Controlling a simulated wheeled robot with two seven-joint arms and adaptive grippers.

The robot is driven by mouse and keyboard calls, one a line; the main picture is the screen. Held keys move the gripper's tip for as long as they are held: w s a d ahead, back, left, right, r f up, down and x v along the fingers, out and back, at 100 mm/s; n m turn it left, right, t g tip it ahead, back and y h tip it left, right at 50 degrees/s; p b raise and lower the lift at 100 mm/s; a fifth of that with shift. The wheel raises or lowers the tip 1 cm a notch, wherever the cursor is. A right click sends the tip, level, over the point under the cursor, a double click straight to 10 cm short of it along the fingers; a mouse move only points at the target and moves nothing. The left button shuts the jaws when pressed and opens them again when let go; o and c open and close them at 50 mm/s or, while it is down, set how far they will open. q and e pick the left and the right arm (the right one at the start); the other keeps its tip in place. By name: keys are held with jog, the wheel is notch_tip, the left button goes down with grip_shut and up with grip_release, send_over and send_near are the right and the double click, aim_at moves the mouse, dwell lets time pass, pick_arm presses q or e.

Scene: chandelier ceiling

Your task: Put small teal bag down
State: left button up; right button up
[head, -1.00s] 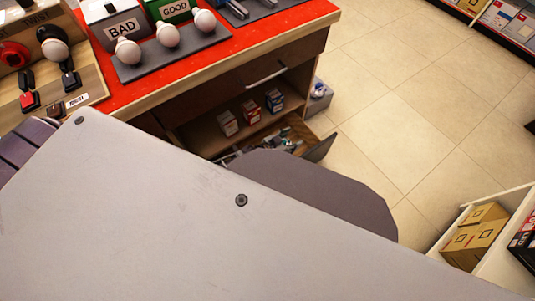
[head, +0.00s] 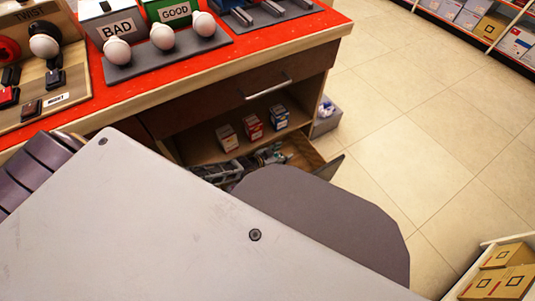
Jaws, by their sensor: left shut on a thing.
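My left gripper (head: 262,158) shows small and partly hidden beyond the grey plate in the foreground, at the open low drawer (head: 325,166) of the red-topped counter. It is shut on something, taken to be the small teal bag. I cannot make out the bag's shape or colour clearly, nor whether it touches the drawer. My right gripper is not in view.
The red counter (head: 220,66) holds several white bulbs and BAD and GOOD bins (head: 175,12). Three small boxes (head: 252,127) stand on the shelf below. Tiled floor (head: 400,150) is clear at right. Cartons (head: 497,285) stand at lower right.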

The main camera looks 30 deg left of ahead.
pick_arm(q)
jog(key=shift+f, duration=0.1)
dwell(0.3)
